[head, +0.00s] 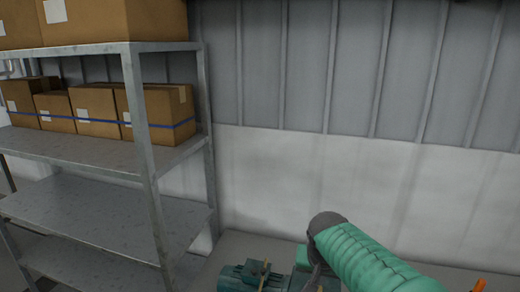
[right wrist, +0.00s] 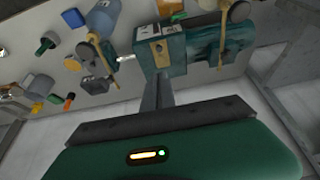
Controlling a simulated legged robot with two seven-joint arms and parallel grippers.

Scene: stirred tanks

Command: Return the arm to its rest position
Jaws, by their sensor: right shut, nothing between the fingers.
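My right arm (head: 365,255), in a green sleeve with a grey joint, comes in from the lower right of the head view. My right gripper (right wrist: 160,78) shows in the right wrist view as narrow dark fingers, shut with nothing between them. Beyond the fingertips is a teal machine (right wrist: 163,48) with a small tan plate; I cannot tell whether they touch. A teal machine (head: 240,276) also shows at the bottom of the head view, partly cut off. My left gripper is in neither view.
A metal shelf rack (head: 150,190) with cardboard boxes (head: 95,110) stands at the left. A pale wall (head: 300,180) is behind. In the right wrist view, a blue-grey bottle (right wrist: 103,17), wooden-handled tools (right wrist: 103,58) and several small coloured items lie around the machine.

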